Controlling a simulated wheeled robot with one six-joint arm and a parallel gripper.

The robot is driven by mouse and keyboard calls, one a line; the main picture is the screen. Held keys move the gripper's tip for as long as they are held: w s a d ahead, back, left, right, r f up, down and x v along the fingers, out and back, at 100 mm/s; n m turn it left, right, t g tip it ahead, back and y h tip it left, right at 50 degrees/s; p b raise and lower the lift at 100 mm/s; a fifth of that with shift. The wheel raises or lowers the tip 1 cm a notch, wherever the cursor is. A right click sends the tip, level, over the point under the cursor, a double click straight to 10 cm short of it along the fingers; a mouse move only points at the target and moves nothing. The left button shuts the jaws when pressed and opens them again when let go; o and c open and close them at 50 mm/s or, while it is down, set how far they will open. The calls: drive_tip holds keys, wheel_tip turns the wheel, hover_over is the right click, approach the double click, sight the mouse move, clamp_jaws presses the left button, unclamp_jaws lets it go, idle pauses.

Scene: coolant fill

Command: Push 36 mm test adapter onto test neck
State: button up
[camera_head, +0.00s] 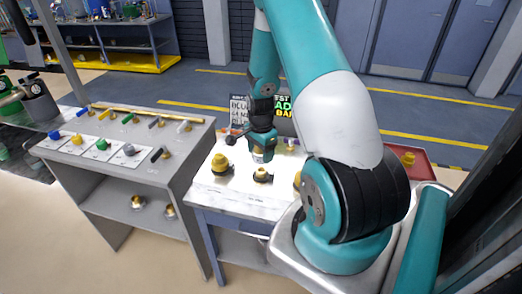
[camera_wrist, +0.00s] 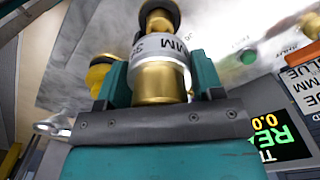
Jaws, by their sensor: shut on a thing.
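My gripper (camera_head: 262,146) is over the white-topped test bench (camera_head: 235,202). In the wrist view my gripper (camera_wrist: 161,72) has its teal fingers shut on both sides of a brass adapter (camera_wrist: 160,86). In the head view a brass fitting on a dark base (camera_head: 262,175) stands just below my gripper. Which fitting is the test neck is unclear.
A yellow fitting (camera_head: 220,164) stands left on the bench, and another (camera_head: 297,180) is partly behind my arm. A display (camera_wrist: 278,133) reads "0.0" with green letters. A grey cart (camera_head: 180,150) with coloured caps stands left; a red tray (camera_head: 418,168) lies right.

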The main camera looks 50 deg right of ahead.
sight(261, 170)
drive_tip(key=shift+f+b, duration=1.35)
drive_tip(key=shift+f, duration=0.75)
drive_tip(key=shift+f+b, duration=0.7)
drive_tip(key=shift+f, duration=0.2)
drive_tip(key=shift+r+p, duration=0.5)
drive_tip(key=shift+r, duration=0.2)
drive_tip(key=shift+f+b, duration=0.65)
drive_tip(key=shift+f, duration=0.2)
idle(1.0)
drive_tip(key=o, duration=1.1)
drive_tip(key=shift+r, duration=0.1)
wheel_tip(261, 170, up, 17)
drive_tip(key=b, duration=0.3)
drive_tip(key=shift+r, duration=0.2)
